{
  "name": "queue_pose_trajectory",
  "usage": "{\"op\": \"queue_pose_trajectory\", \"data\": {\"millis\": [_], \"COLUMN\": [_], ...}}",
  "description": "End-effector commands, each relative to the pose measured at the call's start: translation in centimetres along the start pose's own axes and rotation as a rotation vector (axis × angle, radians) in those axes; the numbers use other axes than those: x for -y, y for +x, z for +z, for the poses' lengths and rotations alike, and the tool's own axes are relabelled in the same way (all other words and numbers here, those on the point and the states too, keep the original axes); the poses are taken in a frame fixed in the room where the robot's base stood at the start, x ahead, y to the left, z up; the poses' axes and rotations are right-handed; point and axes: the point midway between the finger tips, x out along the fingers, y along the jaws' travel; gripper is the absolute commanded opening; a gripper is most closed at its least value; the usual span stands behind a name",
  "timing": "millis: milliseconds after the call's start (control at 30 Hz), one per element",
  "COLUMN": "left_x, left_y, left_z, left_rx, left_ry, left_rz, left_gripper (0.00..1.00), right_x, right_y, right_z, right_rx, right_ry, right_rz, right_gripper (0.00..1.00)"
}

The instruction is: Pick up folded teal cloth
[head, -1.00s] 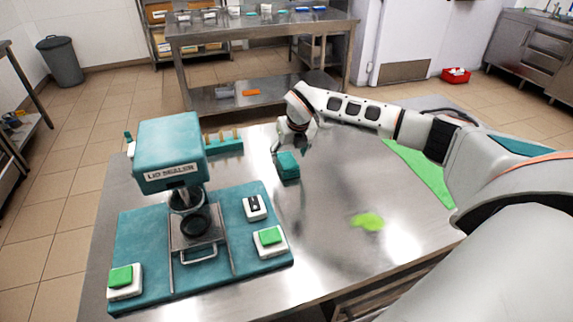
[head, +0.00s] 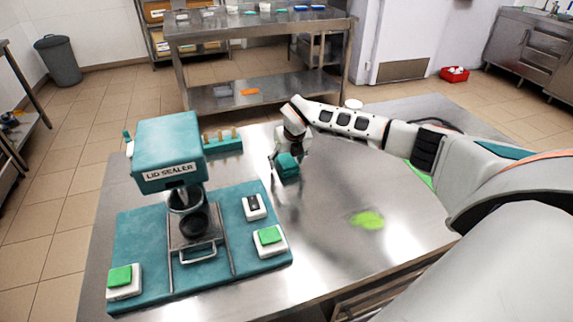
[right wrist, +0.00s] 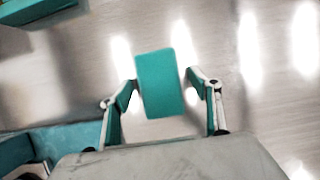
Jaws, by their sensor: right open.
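The folded teal cloth (head: 287,169) is a small block-shaped stack on the steel table, right of the lid sealer. In the right wrist view the cloth (right wrist: 160,84) lies between the spread fingers. My right gripper (head: 288,172) is open and reaches down over the cloth, one finger at each side. In the right wrist view the right gripper (right wrist: 163,90) shows a narrow gap on each side of the cloth. My left gripper is not in view.
The teal lid sealer (head: 168,152) stands close on the left, on a teal base with green buttons. A teal rack (head: 223,145) with several pegs stands behind it. A green patch (head: 367,220) lies on the table at the right. The steel table (head: 330,262) is otherwise clear nearby.

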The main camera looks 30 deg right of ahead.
Motion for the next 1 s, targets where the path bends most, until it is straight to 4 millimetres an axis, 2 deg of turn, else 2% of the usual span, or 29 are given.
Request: {"op": "queue_pose_trajectory", "data": {"millis": [400, 433, 567, 600, 1000], "left_x": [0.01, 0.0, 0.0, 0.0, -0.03], "left_y": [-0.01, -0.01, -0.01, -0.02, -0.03], "left_z": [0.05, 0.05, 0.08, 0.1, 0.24], "left_rx": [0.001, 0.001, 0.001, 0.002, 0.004], "left_ry": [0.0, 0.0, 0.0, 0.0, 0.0], "left_rz": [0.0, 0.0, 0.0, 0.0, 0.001], "left_gripper": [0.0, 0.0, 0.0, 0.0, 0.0], "right_x": [-0.02, -0.02, -0.02, -0.02, -0.01], "right_y": [0.23, 0.23, 0.22, 0.22, -0.16], "right_z": [-0.12, -0.12, -0.11, -0.12, 0.09], "right_rx": [-0.001, -0.001, -0.001, -0.001, 0.001], "right_ry": [0.0, 0.0, 0.0, 0.0, 0.0], "right_rz": [0.0, 0.0, 0.0, 0.0, 0.0], "right_gripper": [0.62, 0.57, 0.24, 0.21, 0.21]}}
